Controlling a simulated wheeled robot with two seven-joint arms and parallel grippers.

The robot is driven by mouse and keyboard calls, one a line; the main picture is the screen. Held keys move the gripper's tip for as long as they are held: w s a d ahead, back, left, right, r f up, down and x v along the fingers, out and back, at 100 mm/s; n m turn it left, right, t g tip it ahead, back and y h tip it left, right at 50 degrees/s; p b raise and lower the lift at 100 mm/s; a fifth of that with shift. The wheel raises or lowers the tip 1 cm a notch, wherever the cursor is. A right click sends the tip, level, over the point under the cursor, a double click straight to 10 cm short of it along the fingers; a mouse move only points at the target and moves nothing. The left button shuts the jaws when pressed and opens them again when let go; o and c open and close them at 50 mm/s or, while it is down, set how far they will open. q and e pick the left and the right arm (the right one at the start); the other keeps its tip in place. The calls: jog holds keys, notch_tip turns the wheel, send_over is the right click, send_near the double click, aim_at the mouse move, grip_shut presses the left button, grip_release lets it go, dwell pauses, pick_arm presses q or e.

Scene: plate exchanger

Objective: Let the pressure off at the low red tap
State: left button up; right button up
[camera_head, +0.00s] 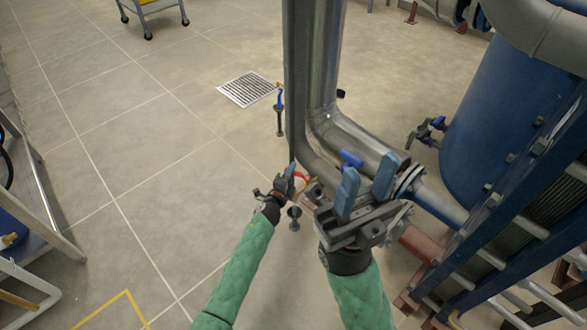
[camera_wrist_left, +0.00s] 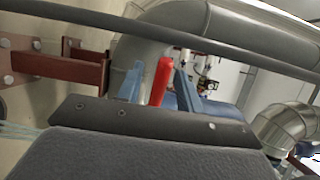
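The low red tap (camera_head: 301,177) shows as a small red handle at the foot of the grey pipes, partly hidden by my left gripper. My left gripper (camera_head: 286,178) is low beside it. In the left wrist view the red handle (camera_wrist_left: 161,80) stands between the two blue fingertips, with a visible gap on its left side. The fingers look open around it; I cannot tell whether one touches it. My right gripper (camera_head: 367,186) is open, with its blue fingers apart and nothing between them, above the lower pipework.
Large grey pipes (camera_head: 320,60) run down and bend right to the blue plate exchanger frame (camera_head: 510,200). A blue handle (camera_head: 351,159) sits on the pipe near my right gripper. A floor drain (camera_head: 247,89) lies behind.

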pick_arm(q)
jog(key=p+v, duration=0.1)
jog(key=v, duration=0.4)
jog(key=shift+s, duration=0.25)
